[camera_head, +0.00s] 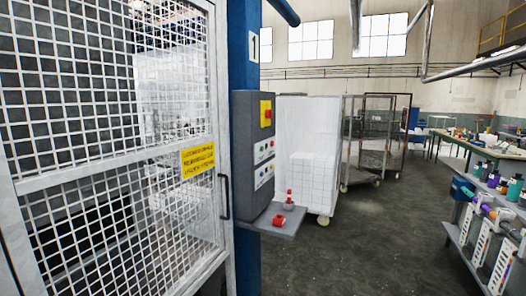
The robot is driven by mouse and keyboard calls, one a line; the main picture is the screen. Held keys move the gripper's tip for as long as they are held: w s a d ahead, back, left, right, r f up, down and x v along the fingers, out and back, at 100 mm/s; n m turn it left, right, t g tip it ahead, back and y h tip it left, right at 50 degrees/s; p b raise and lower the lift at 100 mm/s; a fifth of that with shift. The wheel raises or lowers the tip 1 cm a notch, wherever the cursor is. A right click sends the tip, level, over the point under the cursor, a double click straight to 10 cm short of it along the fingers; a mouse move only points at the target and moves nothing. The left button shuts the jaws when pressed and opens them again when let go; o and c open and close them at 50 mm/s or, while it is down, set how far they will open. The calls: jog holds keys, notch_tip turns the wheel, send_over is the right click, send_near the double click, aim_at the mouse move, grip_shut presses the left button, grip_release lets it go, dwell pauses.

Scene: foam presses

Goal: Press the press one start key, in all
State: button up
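A grey control box (245,160) is fixed to a blue post (245,262) that carries a "1" sign (254,46). Its right face has a yellow plate with a red button (267,114) at the top and two pale panels (264,151) of small coloured buttons below. The buttons are too small to read, so I cannot tell which is the start key. A small grey shelf (284,228) under the box bears a red knob-like part (279,220) and a smaller upright red-topped one (289,197). My gripper is not in view.
A white mesh guard door (100,172) with a black handle (225,196) and a yellow sign (198,160) fills the left. A wheeled cart of white blocks (308,150) stands behind the box. A rack of bottles (465,225) is at right. The dark floor (375,245) between is clear.

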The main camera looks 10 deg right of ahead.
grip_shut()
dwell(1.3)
